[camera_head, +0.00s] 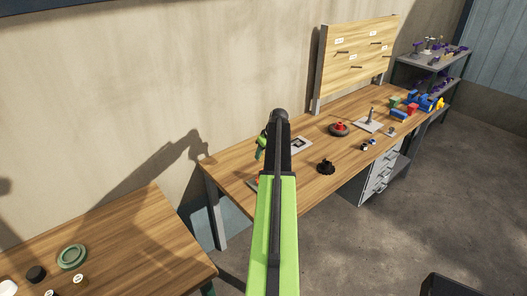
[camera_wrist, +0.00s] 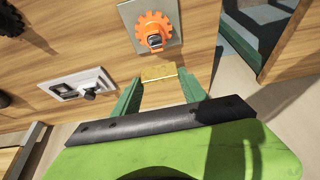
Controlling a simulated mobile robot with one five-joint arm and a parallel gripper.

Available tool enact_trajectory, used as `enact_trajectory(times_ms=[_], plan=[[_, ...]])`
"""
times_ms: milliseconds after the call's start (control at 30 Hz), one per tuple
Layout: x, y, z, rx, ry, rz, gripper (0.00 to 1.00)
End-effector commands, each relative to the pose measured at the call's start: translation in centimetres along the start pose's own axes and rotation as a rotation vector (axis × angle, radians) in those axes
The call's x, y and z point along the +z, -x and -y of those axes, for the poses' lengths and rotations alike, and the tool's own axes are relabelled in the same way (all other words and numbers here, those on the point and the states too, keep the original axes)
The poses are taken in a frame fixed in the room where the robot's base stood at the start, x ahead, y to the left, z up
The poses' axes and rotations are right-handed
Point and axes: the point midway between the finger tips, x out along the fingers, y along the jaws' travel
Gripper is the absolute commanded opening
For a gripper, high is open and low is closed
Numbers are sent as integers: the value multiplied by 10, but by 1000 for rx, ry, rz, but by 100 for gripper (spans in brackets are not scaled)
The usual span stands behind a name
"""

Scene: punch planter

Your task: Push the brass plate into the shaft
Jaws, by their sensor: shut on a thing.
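In the wrist view, my gripper (camera_wrist: 158,80) has its green fingers closed on the two ends of a small brass plate (camera_wrist: 158,73). The plate lies crosswise between the fingertips. Just beyond it is an orange gear (camera_wrist: 143,27) on a grey base plate (camera_wrist: 173,10). A dark shaft end (camera_wrist: 155,41) shows at the gear's near side; the brass plate appears apart from it, though depth is hard to judge. In the head view, my gripper (camera_head: 262,145) is above the workbench's near left end, and my arm hides the brass plate and most of the gear.
The wooden workbench (camera_head: 228,165) also holds a pale plate with a black fitting (camera_wrist: 80,88), a black gear (camera_head: 326,167), a red-topped part (camera_head: 339,129) and several coloured blocks (camera_head: 411,108). A pegboard (camera_head: 355,55) stands behind. Another table (camera_head: 130,235) is at lower left.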

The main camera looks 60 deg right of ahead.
Motion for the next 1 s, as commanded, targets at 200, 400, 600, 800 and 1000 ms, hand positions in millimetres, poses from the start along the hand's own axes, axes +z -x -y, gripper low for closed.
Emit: enact_trajectory(times_ms=[200, 400, 600, 800, 1000], plan=[[1, 0, 1, 0, 0, 0, 0], [4, -6, 1, 0, 2, 0, 0], [12, -24, 1, 0, 2, 0, 0], [21, -46, 1, 0, 2, 0, 0], [25, -55, 0, 0, 1, 0, 0]])
